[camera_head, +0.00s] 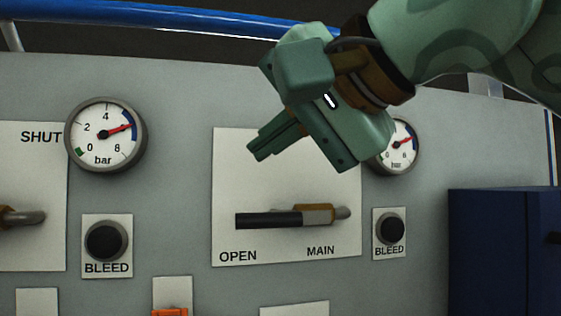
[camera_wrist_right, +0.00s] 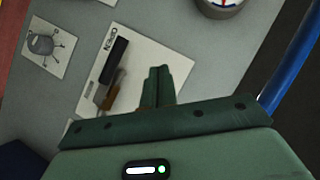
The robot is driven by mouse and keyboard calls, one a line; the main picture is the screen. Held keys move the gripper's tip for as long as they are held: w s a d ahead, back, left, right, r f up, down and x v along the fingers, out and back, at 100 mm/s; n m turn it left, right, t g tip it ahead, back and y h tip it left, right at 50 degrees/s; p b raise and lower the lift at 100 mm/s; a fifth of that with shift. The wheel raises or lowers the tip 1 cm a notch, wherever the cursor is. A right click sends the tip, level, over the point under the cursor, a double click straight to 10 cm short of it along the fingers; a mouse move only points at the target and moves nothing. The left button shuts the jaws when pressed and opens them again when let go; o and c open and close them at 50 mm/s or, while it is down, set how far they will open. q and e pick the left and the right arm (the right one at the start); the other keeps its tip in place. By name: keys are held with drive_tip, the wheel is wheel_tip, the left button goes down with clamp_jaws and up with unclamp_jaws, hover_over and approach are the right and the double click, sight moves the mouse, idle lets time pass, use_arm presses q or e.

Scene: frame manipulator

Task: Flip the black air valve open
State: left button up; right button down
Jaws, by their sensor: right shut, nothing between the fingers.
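The black air valve handle (camera_head: 268,220) lies horizontal on a white plate (camera_head: 235,165) marked OPEN and MAIN. Its black grip points left, toward the side above the word OPEN, and its brass and grey pivot end is at the right. My right gripper (camera_head: 258,152) is shut and empty, above the handle and in front of the plate's upper part, apart from the handle. In the right wrist view the shut fingers (camera_wrist_right: 158,72) show beside the black handle (camera_wrist_right: 114,60). My left gripper is in neither view.
A gauge (camera_head: 105,135) is at the left and another (camera_head: 399,145) is partly behind my right gripper. Black BLEED knobs (camera_head: 106,242) (camera_head: 390,229) flank the plate. Another valve (camera_head: 22,217) is at the left edge. A dark blue box (camera_head: 500,250) stands at right.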

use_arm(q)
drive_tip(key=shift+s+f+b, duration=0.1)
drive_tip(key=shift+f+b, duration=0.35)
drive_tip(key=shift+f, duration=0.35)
use_arm(e)
drive_tip(key=s+d+r, duration=0.1)
drive_tip(key=s+r, duration=0.3)
drive_tip(key=s, duration=0.2)
drive_tip(key=shift+s+d, duration=0.15)
drive_tip(key=shift+d, duration=0.05)
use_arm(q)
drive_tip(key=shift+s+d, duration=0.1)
use_arm(e)
drive_tip(key=shift+f, duration=0.1)
